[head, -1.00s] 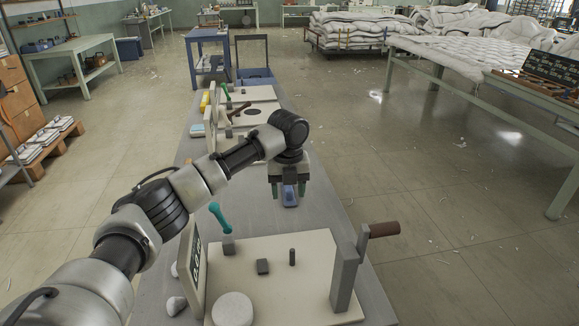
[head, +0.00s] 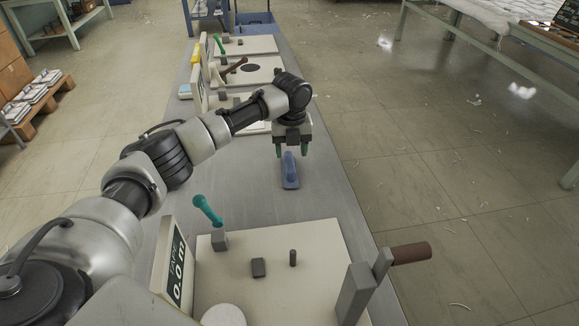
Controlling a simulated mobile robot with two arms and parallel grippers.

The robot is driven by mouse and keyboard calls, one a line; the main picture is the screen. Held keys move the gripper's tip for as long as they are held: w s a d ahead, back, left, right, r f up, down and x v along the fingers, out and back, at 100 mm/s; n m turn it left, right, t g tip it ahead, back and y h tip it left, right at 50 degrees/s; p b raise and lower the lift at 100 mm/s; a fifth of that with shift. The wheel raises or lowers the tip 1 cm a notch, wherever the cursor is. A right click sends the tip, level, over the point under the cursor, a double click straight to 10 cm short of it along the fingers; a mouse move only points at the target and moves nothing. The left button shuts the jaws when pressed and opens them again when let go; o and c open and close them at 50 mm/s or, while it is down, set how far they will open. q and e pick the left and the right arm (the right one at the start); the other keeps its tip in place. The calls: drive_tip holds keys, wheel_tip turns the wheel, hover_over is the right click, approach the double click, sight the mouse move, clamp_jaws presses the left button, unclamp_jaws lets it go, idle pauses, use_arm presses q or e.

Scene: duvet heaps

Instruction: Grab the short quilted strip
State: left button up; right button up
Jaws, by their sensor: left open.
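A small, elongated blue piece (head: 290,173) lies on the grey bench top in the middle of the head view. It has a raised part on top. No quilting can be made out on it, so I cannot tell if it is the short quilted strip. My left gripper (head: 291,151) points down over its far end. Its two green-tipped fingers are apart, one on each side of that end, with nothing held between them. Whether the fingers are level with the piece or above it is hard to tell. My right gripper is not in view.
The grey bench (head: 325,196) has bare room around the blue piece. Nearer stands a cream board (head: 320,262) with a teal-handled lever (head: 208,209), a display (head: 175,262) and a brown-handled crank (head: 411,254). More boards (head: 248,70) stand farther along. A white-covered table (head: 470,20) is at upper right.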

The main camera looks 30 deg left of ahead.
sight(289, 160)
use_arm(q)
drive_tip(key=f, duration=0.3)
drive_tip(key=shift+s+a+f, duration=0.1)
drive_tip(key=shift+s+f, duration=0.2)
drive_tip(key=shift+f, duration=0.7)
drive_tip(key=c, duration=1)
drive_tip(key=shift+r, duration=0.1)
